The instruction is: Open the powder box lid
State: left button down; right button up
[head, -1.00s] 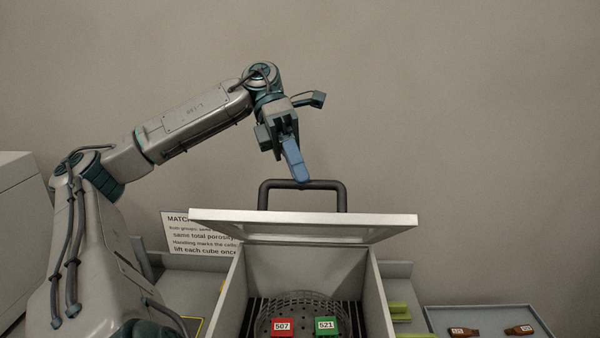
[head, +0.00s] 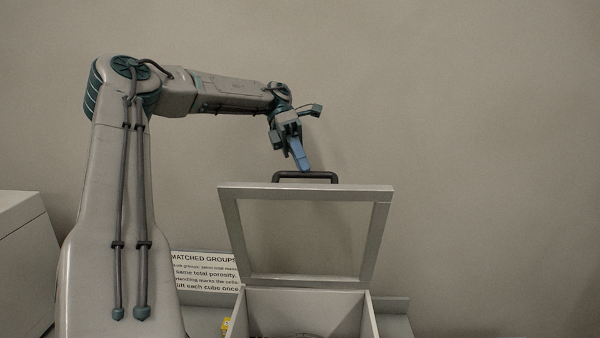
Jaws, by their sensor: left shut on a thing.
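The powder box (head: 310,312) stands at the bottom centre, and only its upper part shows. Its framed lid (head: 232,240) is raised steeply at the back of the box, with its pale inner face toward me. A dark bar handle (head: 325,176) stands on the lid's top edge. My left gripper (head: 303,165) reaches in from the upper left and is shut on the handle, its blue fingers at the handle's left part. The inside of the box is mostly below the picture. My right gripper is not in view.
A printed sign (head: 205,272) stands behind my left arm, partly covered by it. A pale grey cabinet (head: 30,250) is at the left edge. A small yellow thing (head: 226,326) lies left of the box. The wall behind is bare.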

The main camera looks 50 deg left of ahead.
aim_at(299, 188)
pick_arm(q)
jog(key=w+a+f, duration=0.2)
jog(key=w+a, duration=0.2)
jog(key=shift+a+f, duration=0.25)
jog(key=shift+a, duration=0.1)
jog(key=c, duration=1.6)
grip_release()
jog(key=shift+o, duration=1)
jog(key=shift+w+a+f, duration=0.1)
jog(key=shift+w+a, duration=0.1)
jog(key=shift+a, duration=0.05)
jog(key=s+d+r+b, duration=0.1)
jog(key=s+d+b, duration=0.2)
jog(key=s+d+r+b, duration=0.2)
jog(key=s+d+b, duration=0.1)
jog(key=d+b, duration=0.1)
jog(key=s+d+r+b, duration=0.2)
jog(key=s+d+b, duration=0.2)
jog(key=shift+d, duration=0.2)
jog(key=shift+s+d+r, duration=0.15)
jog(key=shift+s+d, duration=0.05)
jog(key=shift+d, duration=0.05)
